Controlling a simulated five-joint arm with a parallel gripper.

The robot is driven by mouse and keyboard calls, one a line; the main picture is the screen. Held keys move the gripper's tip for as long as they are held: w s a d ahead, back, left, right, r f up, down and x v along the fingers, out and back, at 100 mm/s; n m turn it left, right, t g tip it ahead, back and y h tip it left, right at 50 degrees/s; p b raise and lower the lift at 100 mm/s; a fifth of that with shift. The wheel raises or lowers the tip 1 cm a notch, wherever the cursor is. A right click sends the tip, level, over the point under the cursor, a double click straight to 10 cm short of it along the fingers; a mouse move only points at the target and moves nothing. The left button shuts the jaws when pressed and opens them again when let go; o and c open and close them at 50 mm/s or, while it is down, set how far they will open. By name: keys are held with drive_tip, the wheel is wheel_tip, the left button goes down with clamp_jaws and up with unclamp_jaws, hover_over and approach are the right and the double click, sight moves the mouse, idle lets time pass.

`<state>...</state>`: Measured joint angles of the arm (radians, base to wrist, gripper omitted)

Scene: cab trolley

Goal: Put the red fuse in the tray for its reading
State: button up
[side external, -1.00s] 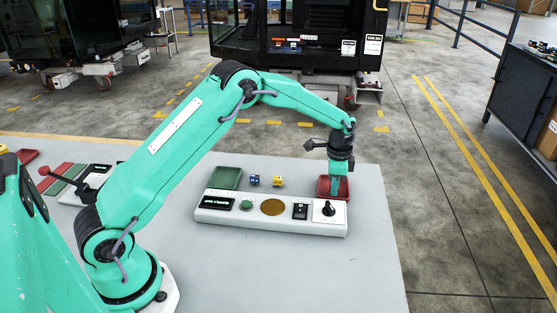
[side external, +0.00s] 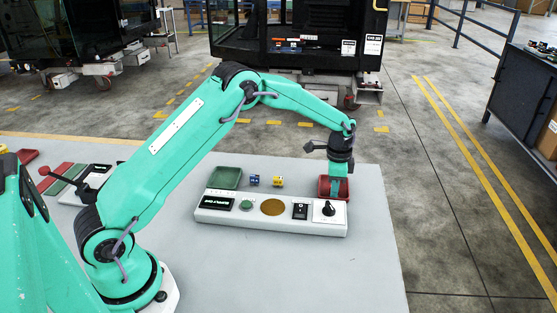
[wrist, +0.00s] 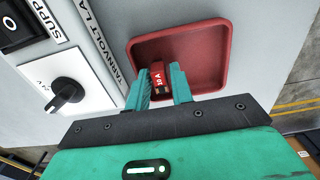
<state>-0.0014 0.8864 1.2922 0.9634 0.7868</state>
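The red fuse (wrist: 157,76), marked 10 A, shows in the wrist view between the two fingers of my gripper (wrist: 161,82). The fingers appear to touch it on both sides. The fuse is over or in the red tray (wrist: 208,48); whether it touches the tray floor I cannot tell. In the side view my gripper (side external: 338,187) points down into the red tray (side external: 324,184) at the right end of the panel, and hides the fuse. A green tray (side external: 225,178) sits at the panel's left end and looks empty.
The white panel (side external: 270,223) carries a small display (side external: 217,203), a green button (side external: 246,205), a round brass disc (side external: 273,207), a black rocker switch (side external: 300,211) and a rotary knob (side external: 328,208). A blue fuse (side external: 254,180) and a yellow fuse (side external: 278,181) stand behind it. The table front is clear.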

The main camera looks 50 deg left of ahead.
wheel_tip(320, 180, up, 12)
idle(0.6)
drive_tip(key=shift+r, duration=0.1)
idle(0.4)
drive_tip(key=s+r+n+t, duration=0.3)
drive_tip(key=s+r+n, duration=0.2)
drive_tip(key=s+r, duration=1.05)
drive_tip(key=s+f+n+t, duration=0.1)
drive_tip(key=s+f+n, duration=0.1)
drive_tip(key=s, duration=0.8)
drive_tip(key=s+f+n+t, duration=0.1)
drive_tip(key=s+f+n, duration=0.1)
drive_tip(key=s, duration=0.7)
drive_tip(key=shift+s+t, duration=0.3)
drive_tip(key=shift+s, duration=0.1)
